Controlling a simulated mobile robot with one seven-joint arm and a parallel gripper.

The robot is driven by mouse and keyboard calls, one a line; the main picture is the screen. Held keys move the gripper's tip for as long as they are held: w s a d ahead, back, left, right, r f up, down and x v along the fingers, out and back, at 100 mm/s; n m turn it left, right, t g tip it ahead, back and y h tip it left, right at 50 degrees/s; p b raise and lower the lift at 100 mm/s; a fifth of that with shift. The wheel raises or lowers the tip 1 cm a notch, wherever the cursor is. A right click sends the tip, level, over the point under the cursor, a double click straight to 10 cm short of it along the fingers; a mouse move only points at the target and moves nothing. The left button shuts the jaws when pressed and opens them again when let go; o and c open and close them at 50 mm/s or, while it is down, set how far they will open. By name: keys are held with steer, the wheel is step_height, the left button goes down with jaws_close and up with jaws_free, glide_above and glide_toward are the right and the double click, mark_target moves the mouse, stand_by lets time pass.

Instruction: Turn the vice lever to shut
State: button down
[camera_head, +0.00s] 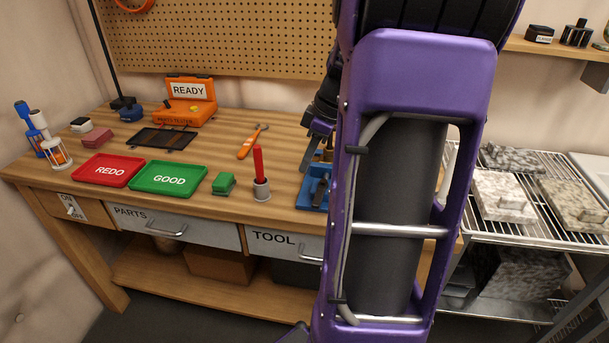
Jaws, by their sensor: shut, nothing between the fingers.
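A blue vice (308,199) stands at the right part of the wooden workbench, partly hidden behind my purple arm. A dark part shows on the vice, but I cannot tell whether it is the lever or how it is turned. My gripper (317,143) shows only in part at the left edge of my arm, above and behind the vice in the picture. It is shut and holds nothing. I cannot tell whether it touches the vice.
A wire rack (540,232) stands at right.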

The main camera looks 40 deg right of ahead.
mark_target(317, 196)
steer(key=b+x, duration=0.1)
steer(key=x, duration=0.8)
steer(key=shift+a, duration=0.1)
steer(key=s+d, duration=0.2)
steer(key=shift+s+r, duration=0.1)
steer(key=shift+s, duration=0.25)
steer(key=shift+s+d, duration=0.25)
steer(key=shift+s+d, duration=0.4)
steer(key=shift+s, duration=0.2)
